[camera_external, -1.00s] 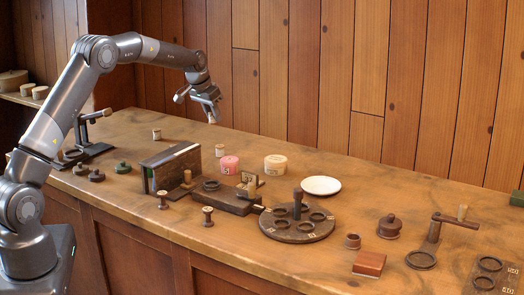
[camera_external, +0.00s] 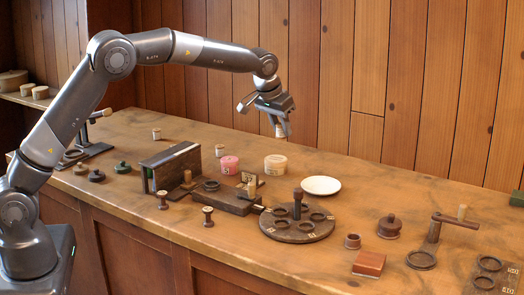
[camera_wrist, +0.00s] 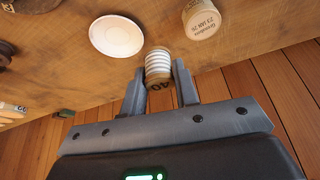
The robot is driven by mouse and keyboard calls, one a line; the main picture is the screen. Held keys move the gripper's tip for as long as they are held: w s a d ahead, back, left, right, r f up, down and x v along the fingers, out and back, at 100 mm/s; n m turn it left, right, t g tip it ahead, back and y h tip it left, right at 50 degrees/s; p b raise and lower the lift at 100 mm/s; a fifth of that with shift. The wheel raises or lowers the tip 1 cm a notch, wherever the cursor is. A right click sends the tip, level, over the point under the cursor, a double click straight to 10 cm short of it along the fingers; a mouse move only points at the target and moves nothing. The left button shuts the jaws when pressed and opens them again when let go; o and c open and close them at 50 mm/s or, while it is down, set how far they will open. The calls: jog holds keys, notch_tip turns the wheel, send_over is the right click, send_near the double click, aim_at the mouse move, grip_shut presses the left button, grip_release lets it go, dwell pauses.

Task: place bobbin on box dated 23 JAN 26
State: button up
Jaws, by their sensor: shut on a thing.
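My gripper (camera_external: 277,112) is shut on a small bobbin (camera_external: 281,130) with pale wood ends and white-striped winding. In the wrist view the bobbin (camera_wrist: 158,66) sits between the two fingertips (camera_wrist: 160,82), with a dark "40" on its end. The gripper hangs in the air above the back of the bench. A cream round box (camera_external: 275,166) stands on the bench below the gripper.
A pink round box (camera_external: 229,164) and a small spool (camera_external: 220,150) stand left of the cream box. A white dish (camera_external: 320,186) lies to its right. A dark round rack with a knob (camera_external: 297,228) is in front. The wooden wall is close behind.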

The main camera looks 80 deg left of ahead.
jog(key=a+f, duration=0.2)
jog(key=a, duration=0.1)
jog(key=w+a+f, duration=0.1)
jog(key=a+f, duration=0.1)
jog(key=a, duration=0.2)
jog(key=a+f, duration=0.2)
jog(key=a, duration=0.2)
jog(key=shift+w+f, duration=0.15)
jog(key=shift+f, duration=2.35)
jog(key=shift+f, duration=0.15)
jog(key=o, duration=0.9)
jog(key=shift+o, duration=0.2)
